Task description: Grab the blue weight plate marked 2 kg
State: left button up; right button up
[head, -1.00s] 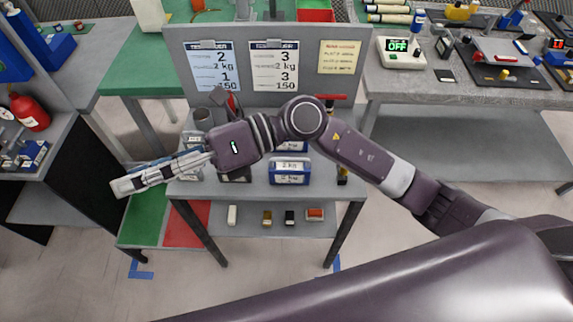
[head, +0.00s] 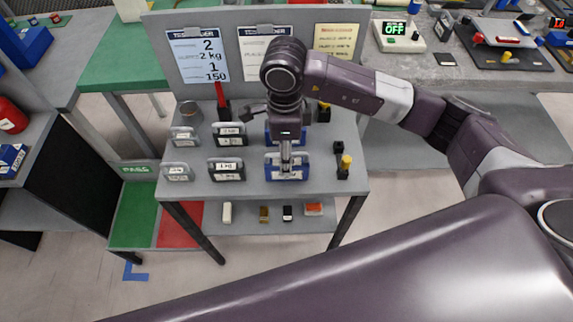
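Two blue weight plates stand on the grey bench in the head view, one behind the other. The front blue plate (head: 299,174) is partly covered by my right gripper (head: 285,170), so its marking cannot be read. The rear blue plate (head: 304,137) is mostly hidden behind my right wrist. My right gripper points down, seen edge-on, with its fingers in front of or at the front blue plate. I cannot tell whether it touches the plate or whether its fingers are open. My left gripper is not in view.
Dark weight plates (head: 226,170) and light grey plates (head: 178,172) stand to the left. A yellow-topped black item (head: 344,168) stands close on the right. A board with posted sheets (head: 203,60) rises behind. A lower shelf (head: 265,222) holds small blocks.

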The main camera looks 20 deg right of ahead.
jog(key=f, duration=0.2)
jog(key=f+p, duration=0.1)
jog(key=shift+s+d+f, duration=0.1)
jog(key=shift+d+f, duration=0.1)
jog(key=shift+f, duration=0.6)
grip_shut()
jog(key=shift+w+r+p, duration=0.2)
jog(key=shift+w+p, duration=0.05)
jog(key=shift+p, duration=0.05)
